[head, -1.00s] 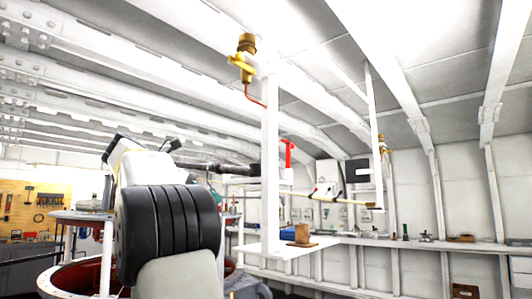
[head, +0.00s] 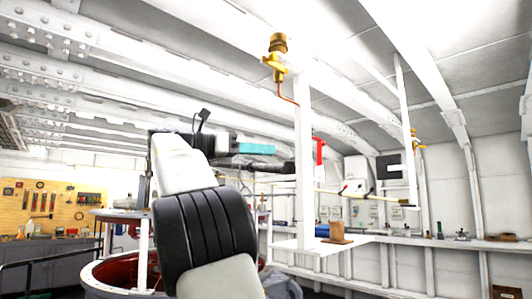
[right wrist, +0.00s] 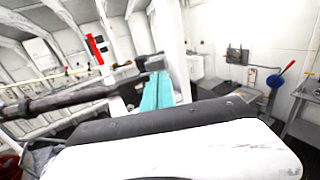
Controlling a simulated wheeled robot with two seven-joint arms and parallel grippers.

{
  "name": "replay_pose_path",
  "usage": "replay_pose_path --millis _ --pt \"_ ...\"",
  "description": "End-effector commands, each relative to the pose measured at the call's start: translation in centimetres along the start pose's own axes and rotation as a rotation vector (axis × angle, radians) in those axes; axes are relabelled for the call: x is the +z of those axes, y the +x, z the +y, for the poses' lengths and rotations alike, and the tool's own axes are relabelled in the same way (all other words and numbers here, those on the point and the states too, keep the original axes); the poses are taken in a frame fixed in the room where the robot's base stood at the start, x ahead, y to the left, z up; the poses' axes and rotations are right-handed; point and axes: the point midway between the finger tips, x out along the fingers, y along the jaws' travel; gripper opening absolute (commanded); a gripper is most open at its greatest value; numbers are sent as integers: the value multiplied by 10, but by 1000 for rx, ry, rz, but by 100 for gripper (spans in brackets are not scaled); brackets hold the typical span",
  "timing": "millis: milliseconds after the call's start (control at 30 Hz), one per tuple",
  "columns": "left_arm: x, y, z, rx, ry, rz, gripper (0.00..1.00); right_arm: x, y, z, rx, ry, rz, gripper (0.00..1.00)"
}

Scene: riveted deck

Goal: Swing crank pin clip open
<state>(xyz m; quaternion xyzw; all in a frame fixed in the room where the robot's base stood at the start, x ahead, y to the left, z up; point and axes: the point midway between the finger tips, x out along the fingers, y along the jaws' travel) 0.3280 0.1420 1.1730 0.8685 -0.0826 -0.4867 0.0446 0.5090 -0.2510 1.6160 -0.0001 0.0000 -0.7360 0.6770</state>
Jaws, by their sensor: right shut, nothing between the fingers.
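My right gripper (head: 274,150) shows its teal fingers in the head view, to the left of a white upright post (head: 305,160). In the right wrist view its teal fingers (right wrist: 156,80) are together and empty. A dark rod (right wrist: 70,97) with a thicker grey end block (right wrist: 124,73) runs beside the fingertips toward the post. I cannot tell whether they touch. The rod (head: 272,164) also shows just below the fingers in the head view. A red handle (head: 319,152) stands by the post. I cannot clearly make out the pin clip. My left gripper is out of view.
A brass valve (head: 277,55) with a copper pipe is high on the post. A small brown block (head: 338,232) sits on the white shelf (head: 300,245) below. A red-lined round tub (head: 115,270) stands at lower left. A long workbench (head: 440,242) lines the right wall.

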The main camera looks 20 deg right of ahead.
Motion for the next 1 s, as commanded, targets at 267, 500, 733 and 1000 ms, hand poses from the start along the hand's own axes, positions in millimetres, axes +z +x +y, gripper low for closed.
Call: replay_pose_path --millis 267,500,733,1000 --pt "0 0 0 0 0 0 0 0 48 0 -1 -1 1 0" --pt "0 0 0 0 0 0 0 0 60 0 0 0 0 0" --pt "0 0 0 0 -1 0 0 0 60 0 1 0 0 0" --pt "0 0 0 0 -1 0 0 0 63 12 54 -1 1 0"
